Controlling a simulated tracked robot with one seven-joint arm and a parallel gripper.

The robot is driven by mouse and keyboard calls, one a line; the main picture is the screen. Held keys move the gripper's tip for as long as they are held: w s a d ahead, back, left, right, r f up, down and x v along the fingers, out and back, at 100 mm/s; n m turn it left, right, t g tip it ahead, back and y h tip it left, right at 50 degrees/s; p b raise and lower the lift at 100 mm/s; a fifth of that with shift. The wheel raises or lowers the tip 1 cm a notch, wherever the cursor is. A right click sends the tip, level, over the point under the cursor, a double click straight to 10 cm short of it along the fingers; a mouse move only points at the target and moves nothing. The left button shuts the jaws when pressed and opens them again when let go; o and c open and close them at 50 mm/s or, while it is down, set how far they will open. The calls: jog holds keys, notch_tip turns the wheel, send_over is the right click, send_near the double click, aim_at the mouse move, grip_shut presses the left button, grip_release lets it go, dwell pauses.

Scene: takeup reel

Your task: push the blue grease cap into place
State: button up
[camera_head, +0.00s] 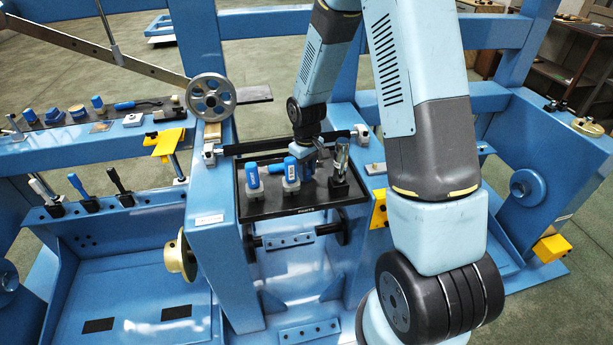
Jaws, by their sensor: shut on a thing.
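My gripper (306,158) points down over the back middle of a black tray (300,208). It is shut on a small blue thing, mostly hidden by the fingers; I cannot tell whether this is the grease cap. Two blue-topped items with pale lower parts stand upright in the tray: one at the left (252,177) and one (291,172) just left of and in front of my gripper. Several small blue pieces (54,114) sit on the dark shelf at the far left. I cannot tell which blue piece is the grease cap.
A metal cylinder (341,160) on a dark block stands close to the right of my gripper. A black bar (290,142) crosses behind the tray. A grey handwheel (211,97) is at the back left. Several upright levers (79,186) line the left frame. The front of the tray is fairly clear.

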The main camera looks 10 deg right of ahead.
jog(key=shift+r, duration=3)
jog(key=o, duration=0.5)
jog(key=shift+c, duration=0.2)
jog(key=c, duration=0.5)
jog(key=shift+o, duration=0.2)
